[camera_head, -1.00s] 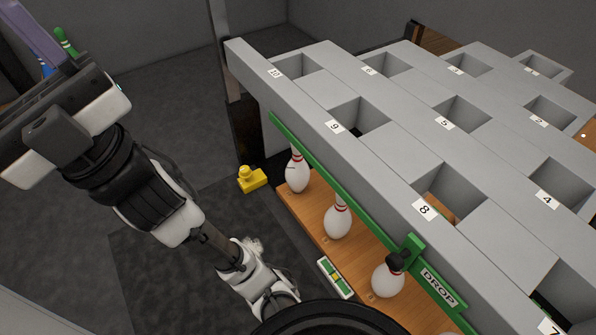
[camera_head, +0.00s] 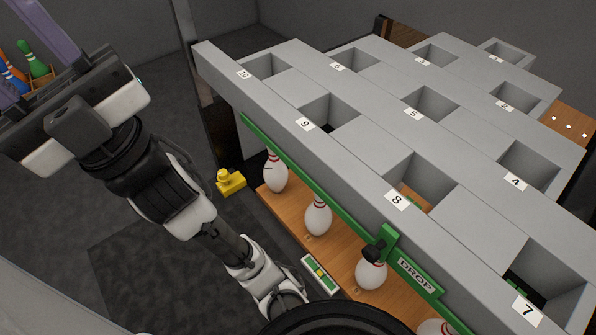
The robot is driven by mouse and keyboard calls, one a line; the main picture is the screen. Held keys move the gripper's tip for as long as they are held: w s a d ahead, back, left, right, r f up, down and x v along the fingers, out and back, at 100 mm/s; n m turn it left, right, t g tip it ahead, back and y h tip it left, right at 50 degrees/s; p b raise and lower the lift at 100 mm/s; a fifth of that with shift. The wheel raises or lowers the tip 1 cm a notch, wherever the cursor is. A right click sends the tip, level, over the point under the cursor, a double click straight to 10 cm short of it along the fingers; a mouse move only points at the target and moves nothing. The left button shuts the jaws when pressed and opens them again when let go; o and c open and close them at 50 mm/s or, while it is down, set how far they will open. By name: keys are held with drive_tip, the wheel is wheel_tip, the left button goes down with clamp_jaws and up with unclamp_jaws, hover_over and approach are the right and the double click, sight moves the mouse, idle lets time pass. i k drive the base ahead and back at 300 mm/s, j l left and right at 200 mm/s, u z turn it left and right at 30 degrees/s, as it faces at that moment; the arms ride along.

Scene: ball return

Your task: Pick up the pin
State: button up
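My gripper (camera_head: 25,62) is at the upper left, its purple fingers reaching toward the picture's edge. One finger shows clearly; only a sliver of the other shows at the left edge. They look spread apart, with nothing seen held between them; the tips are cut off. Beyond the gap stand coloured pins: a green pin (camera_head: 34,62), a blue pin (camera_head: 12,76) and an orange pin (camera_head: 11,63), partly hidden. White pins with red bands stand under the grey rack: one at the back (camera_head: 275,174), one in the middle (camera_head: 318,218) and one nearer (camera_head: 371,272).
The grey rack (camera_head: 345,190) with numbered square openings fills the right side. A green bar (camera_head: 300,170) marked DROP runs along its front over a wooden deck (camera_head: 290,215). A yellow object (camera_head: 230,181) lies on the floor. Grey floor (camera_head: 140,235) is open below my arm.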

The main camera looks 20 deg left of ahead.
sight(276, 173)
drive_tip(key=i+j+z, duration=0.1)
drive_tip(key=j+z, duration=0.85)
drive_tip(key=j, duration=2.35)
